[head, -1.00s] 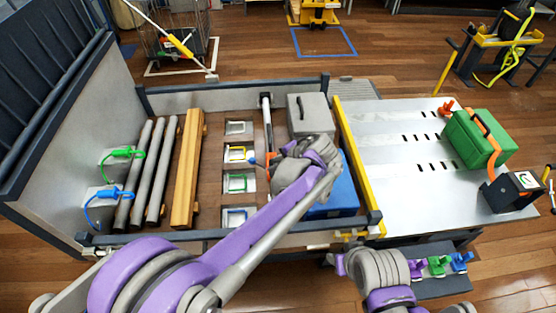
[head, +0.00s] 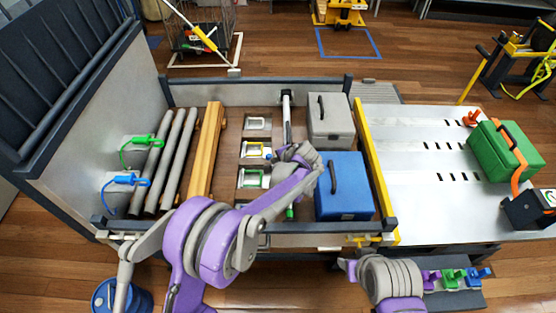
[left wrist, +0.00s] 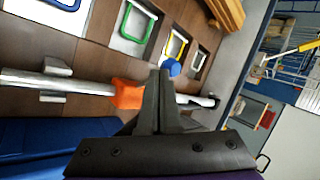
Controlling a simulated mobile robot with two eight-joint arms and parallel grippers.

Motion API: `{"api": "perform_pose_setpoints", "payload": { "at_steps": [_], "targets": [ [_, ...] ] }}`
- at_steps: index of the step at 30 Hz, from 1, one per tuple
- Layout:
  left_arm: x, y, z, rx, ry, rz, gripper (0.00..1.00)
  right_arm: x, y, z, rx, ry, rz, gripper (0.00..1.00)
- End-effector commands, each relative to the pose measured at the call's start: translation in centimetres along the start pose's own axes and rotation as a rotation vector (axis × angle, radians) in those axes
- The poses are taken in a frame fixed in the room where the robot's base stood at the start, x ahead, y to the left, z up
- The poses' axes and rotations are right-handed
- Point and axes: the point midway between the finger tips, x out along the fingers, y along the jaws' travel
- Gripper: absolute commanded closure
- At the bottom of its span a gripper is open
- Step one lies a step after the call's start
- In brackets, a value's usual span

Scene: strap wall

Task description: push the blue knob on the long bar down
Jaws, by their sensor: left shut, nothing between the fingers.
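The long bar (head: 287,108) runs along the cargo bed, partly hidden by my left arm in the head view. In the left wrist view the bar (left wrist: 92,86) is a grey tube with an orange block (left wrist: 127,93) on it. The round blue knob (left wrist: 172,67) shows beside the tips of my left gripper (left wrist: 160,72). The fingers are shut and empty, crossing in front of the bar. I cannot tell whether they touch the knob. In the head view the left gripper (head: 277,156) is over the bar, and the knob is small and mostly hidden. My right gripper is not in view.
A grey case (head: 329,122) and a blue case (head: 344,188) stand right of the bar. Left are framed slots (head: 253,178), a wooden beam (head: 206,150) and grey pipes (head: 170,160). A yellow rail (head: 374,165) edges the bed.

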Motion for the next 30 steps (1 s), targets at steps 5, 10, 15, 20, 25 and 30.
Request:
{"api": "perform_pose_setpoints", "payload": {
  "at_steps": [5, 10, 15, 20, 25, 30],
  "targets": [
    [0.0, 0.0, 0.0, 0.000, 0.000, 0.000, 1.00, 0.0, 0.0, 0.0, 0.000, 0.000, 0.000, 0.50],
    [0.0, 0.0, 0.0, -0.004, 0.004, 0.004, 1.00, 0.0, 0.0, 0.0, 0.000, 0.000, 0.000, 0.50],
    [0.2, -0.1, 0.3, -0.037, 0.041, 0.037, 1.00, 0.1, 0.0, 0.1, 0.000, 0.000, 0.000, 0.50],
    [0.3, -0.1, 0.4, -0.064, 0.072, 0.064, 1.00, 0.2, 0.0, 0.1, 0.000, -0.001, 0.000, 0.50],
    [0.4, -0.1, 0.6, -0.092, 0.104, 0.092, 1.00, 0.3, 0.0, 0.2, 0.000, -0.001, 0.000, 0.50],
    [0.8, -0.2, 1.1, -0.151, 0.168, 0.149, 1.00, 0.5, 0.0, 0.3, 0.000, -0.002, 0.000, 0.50]
  ]
}}
